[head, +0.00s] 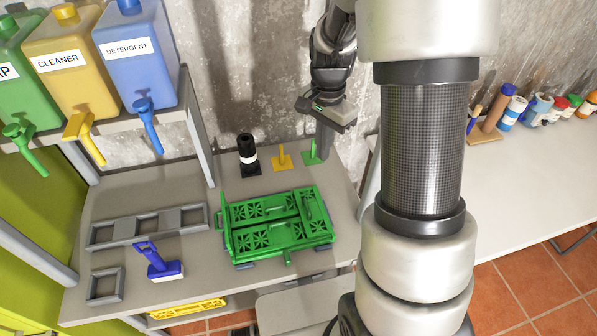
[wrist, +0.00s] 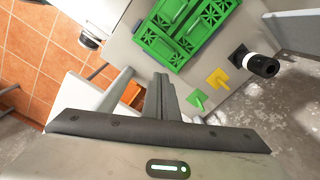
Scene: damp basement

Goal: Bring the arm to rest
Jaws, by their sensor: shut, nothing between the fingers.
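My gripper (head: 325,140) is near the wall at the back right of the grey workbench (head: 190,182), pointing down. In the wrist view its fingers (wrist: 159,97) are together with nothing between them. It is beside a small green stand (head: 312,152) on the bench; in the head view I cannot tell the gap between them. My arm runs from the upper middle down to the gripper, and its thick near links cover part of the right of the head view.
A green crate (head: 232,215) lies on the bench, with a yellow stand (head: 281,158) and a black bottle (head: 247,152) behind it. A blue brush (head: 162,265) and grey frames (head: 150,226) lie at left. Dispensers (head: 135,55) stand above. A white table (head: 520,165) with bottles is at right.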

